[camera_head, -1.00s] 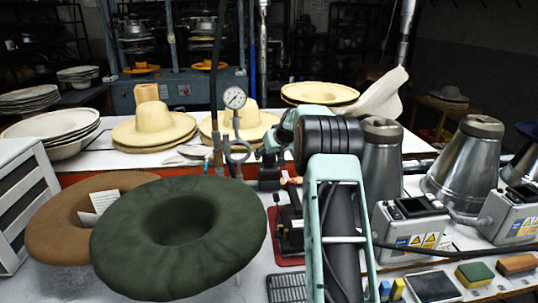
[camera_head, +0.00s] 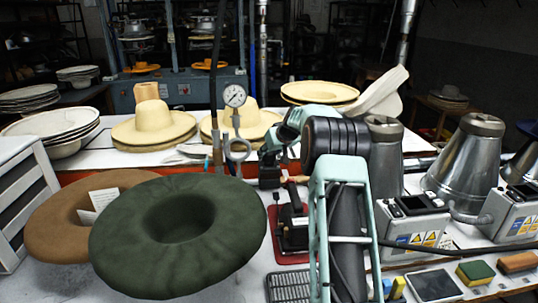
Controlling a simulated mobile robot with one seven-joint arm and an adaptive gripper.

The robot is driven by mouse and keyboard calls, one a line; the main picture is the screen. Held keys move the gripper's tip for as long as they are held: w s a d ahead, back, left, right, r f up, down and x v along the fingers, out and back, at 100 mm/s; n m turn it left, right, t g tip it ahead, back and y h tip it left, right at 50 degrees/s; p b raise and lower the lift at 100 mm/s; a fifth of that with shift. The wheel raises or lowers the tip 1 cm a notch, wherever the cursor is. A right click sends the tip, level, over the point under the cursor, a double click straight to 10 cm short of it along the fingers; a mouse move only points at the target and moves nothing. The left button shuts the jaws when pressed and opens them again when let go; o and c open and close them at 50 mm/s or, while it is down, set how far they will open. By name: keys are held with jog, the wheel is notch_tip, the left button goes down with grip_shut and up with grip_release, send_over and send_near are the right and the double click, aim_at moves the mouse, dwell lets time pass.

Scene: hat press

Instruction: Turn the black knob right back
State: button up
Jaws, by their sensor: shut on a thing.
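My teal and black arm reaches from the lower right toward the work table's middle. My gripper (camera_head: 269,172) is at the arm's far end, small and dark, just right of the pressure gauge's pipe. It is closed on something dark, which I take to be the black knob. The knob's outline and its turn angle cannot be made out from this view. The fingertips blend with the dark parts around them.
A pressure gauge (camera_head: 234,95) stands left of my gripper. A green felt hat (camera_head: 120,245) lies in front at left, overlapping a brown one (camera_head: 60,225). Straw hats (camera_head: 152,122) are behind. Metal cones (camera_head: 468,165) and control boxes (camera_head: 412,222) crowd the right.

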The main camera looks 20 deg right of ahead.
jog(key=shift+d+f+n+y, duration=0.1)
jog(key=shift+n+y, duration=0.3)
jog(key=shift+n, duration=0.2)
jog(key=shift+n+y, duration=0.6)
jog(key=shift+n, duration=0.1)
jog(key=shift+r+n+g+y+p, duration=0.35)
jog(key=shift+n+y+p, duration=0.35)
jog(key=shift+p, duration=0.45)
jog(key=shift+f+n+p, duration=0.1)
jog(key=shift+n+p, duration=0.3)
jog(key=shift+p, duration=0.25)
jog(key=shift+f+n+g+y+p, duration=0.15)
jog(key=shift+n+g+y+p, duration=0.15)
jog(key=shift+n+p, duration=0.15)
jog(key=o, duration=1.2)
jog(key=shift+c, duration=0.2)
